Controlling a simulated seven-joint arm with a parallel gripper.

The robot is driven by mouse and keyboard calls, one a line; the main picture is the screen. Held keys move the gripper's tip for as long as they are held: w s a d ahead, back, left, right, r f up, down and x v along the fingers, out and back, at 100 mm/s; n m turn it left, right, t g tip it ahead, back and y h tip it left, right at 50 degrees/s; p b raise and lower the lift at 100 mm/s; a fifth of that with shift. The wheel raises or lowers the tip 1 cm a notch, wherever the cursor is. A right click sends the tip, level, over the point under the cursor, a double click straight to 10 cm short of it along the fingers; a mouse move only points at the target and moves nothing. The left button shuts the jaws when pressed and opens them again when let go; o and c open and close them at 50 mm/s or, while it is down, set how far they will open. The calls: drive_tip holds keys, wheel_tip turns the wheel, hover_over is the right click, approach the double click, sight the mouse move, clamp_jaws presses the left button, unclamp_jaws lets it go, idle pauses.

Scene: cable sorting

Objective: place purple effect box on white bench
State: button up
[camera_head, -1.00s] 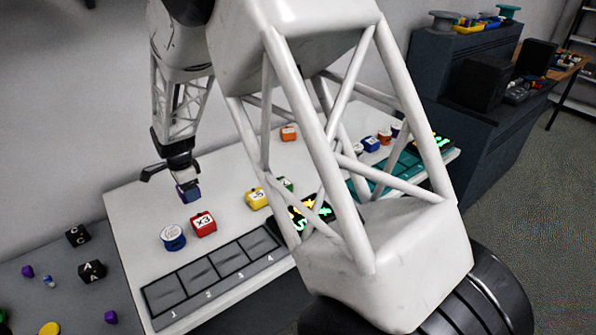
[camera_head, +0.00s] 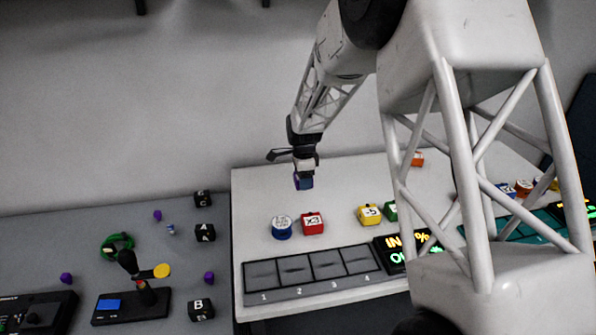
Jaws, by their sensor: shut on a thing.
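My gripper (camera_head: 303,173) points down over the back left part of the white bench (camera_head: 255,199). The box's label is not readable. It appears at or just above the bench top; I cannot tell whether it touches. It is behind the red box marked x3 (camera_head: 312,223) and the blue round box (camera_head: 281,227), apart from both.
A yellow box (camera_head: 369,215) and a green box (camera_head: 391,210) stand to the right. The numbered slot tray (camera_head: 313,292) and a lit display (camera_head: 395,267) lie in front. The grey table (camera_head: 60,243) at left holds black lettered boxes (camera_head: 204,232). Bench around the held box is clear.

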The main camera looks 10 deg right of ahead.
drive_tip(key=w, duration=0.7)
drive_tip(key=w+f, duration=0.1)
drive_tip(key=w, duration=0.3)
drive_tip(key=shift+s, duration=0.1)
drive_tip(key=shift+f, duration=1.75)
drive_tip(key=shift+f, duration=0.15)
drive_tip(key=o, duration=1)
wheel_tip(320, 180, up, 12)
